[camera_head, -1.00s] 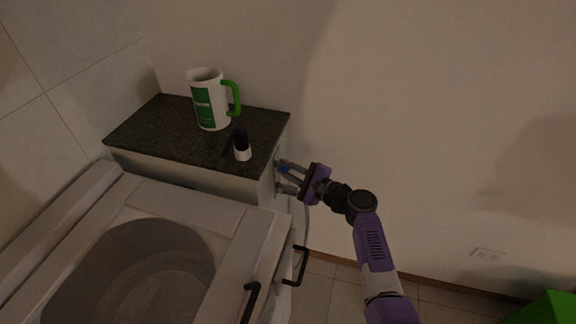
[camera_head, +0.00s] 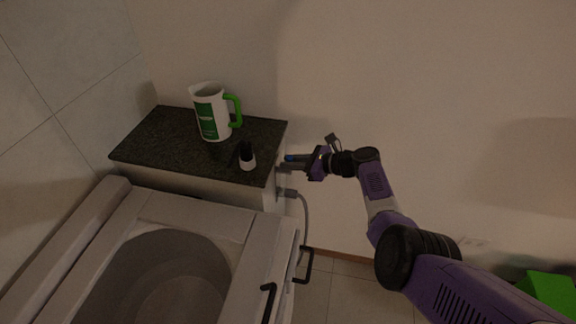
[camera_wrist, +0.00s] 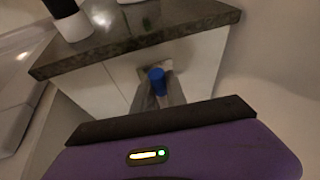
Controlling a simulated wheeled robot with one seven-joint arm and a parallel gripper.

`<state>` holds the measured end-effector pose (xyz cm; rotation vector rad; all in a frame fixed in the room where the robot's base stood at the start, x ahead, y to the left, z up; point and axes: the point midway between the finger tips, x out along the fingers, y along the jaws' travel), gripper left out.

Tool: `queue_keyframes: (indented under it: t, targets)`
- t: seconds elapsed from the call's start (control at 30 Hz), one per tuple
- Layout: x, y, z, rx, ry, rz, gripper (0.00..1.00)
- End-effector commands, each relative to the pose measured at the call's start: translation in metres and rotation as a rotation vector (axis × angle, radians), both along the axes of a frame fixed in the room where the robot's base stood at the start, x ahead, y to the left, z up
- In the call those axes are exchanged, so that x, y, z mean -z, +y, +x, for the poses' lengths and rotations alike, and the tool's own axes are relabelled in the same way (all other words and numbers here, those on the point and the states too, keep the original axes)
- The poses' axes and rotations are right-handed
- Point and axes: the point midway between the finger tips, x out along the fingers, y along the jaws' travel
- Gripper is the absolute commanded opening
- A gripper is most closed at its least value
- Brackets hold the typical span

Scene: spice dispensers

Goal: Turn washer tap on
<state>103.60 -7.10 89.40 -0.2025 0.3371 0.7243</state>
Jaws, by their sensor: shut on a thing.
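The washer tap shows as a blue handle (camera_wrist: 157,80) on the side of the cabinet in the wrist view. In the head view the same blue spot (camera_head: 290,158) sits just right of the cabinet's countertop edge. My gripper (camera_head: 295,161) reaches in from the right at the tap, with its fingers around the blue part. In the wrist view the grey fingers (camera_wrist: 158,97) close in on the blue handle. The gripper is shut on it. The tap's body and exact handle angle are mostly hidden by my fingers.
A dark-topped cabinet (camera_head: 165,148) holds a white and green jug (camera_head: 208,117) and a small black and white bottle (camera_head: 247,158). The washer (camera_head: 190,205) stands open in front. A grey hose (camera_head: 306,215) hangs below the tap. The wall is close behind.

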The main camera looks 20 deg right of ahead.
Motion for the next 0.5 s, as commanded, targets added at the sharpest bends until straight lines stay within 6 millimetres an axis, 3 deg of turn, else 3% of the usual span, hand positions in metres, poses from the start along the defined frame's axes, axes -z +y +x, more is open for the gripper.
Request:
queue_keyframes:
  t: [0.5]
  targets:
    - [0.002,-0.0037,0.0043,0.003,0.098,0.068,0.0]
